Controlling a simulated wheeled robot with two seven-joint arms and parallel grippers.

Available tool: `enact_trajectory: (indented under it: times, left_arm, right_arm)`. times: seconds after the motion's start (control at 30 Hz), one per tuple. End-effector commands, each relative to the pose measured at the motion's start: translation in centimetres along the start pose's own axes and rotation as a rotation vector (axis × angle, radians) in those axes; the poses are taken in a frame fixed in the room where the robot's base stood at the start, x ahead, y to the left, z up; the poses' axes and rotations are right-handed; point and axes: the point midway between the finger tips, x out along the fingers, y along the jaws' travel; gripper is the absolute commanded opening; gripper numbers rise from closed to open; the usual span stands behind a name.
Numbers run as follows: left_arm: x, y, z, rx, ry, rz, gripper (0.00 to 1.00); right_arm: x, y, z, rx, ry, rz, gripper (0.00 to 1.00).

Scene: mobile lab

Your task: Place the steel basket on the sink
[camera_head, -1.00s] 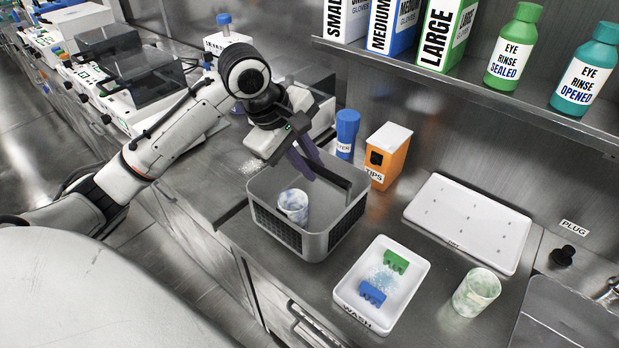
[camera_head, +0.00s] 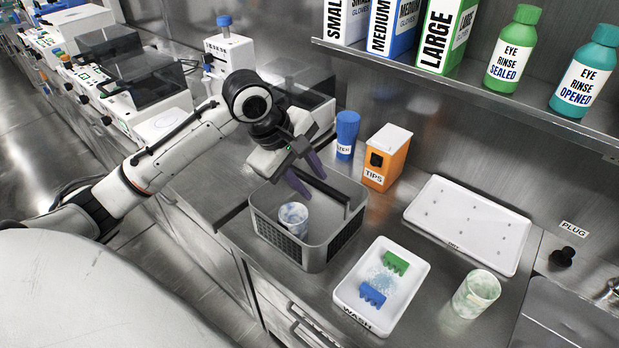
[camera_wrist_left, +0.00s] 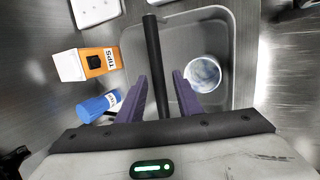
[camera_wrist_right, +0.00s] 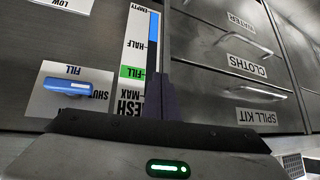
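The steel basket (camera_head: 347,232) stands on the counter with a mottled cup (camera_head: 293,218) inside. It is left of the wash tray and away from the sink (camera_head: 560,318), whose basin shows partly at the lower right edge. My left gripper (camera_head: 307,174) is over the basket's far side, fingers apart. In the left wrist view the basket's black handle bar (camera_wrist_left: 151,45) runs between the two spread purple fingers (camera_wrist_left: 160,98), with gaps on both sides. My right gripper (camera_wrist_right: 160,97) has its fingers together and appears empty, before a drawer front; it is outside the head view.
A white wash tray (camera_head: 347,294) with green and blue pieces lies right of the basket, near another cup (camera_head: 476,293). A drying tray (camera_head: 470,222) lies behind. An orange tips box (camera_head: 386,158) and blue bottle (camera_head: 346,134) stand close behind the basket, under a shelf (camera_head: 480,92).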

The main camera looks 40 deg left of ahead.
Motion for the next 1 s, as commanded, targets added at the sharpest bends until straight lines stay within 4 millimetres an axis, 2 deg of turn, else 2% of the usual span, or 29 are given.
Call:
enact_trajectory:
  times: [0.17,0.5,0.7,1.0]
  left_arm:
    - [-1.2,0.2,0.0,0.001,0.001,0.003,0.32]
    - [-8.2,0.2,0.0,0.002,0.003,0.004,0.32]
    - [-11.2,0.2,0.0,0.001,0.002,0.003,0.32]
    - [-12.2,0.1,0.0,0.001,0.001,0.000,0.32]
  right_arm:
    - [0.0,0.0,0.1,0.000,-0.001,0.000,0.00]
    - [0.0,0.0,0.1,0.000,-0.002,0.000,0.00]
    - [0.0,0.0,0.2,0.000,-0.002,0.000,0.00]
    - [0.0,0.0,0.2,0.000,-0.002,0.000,0.00]
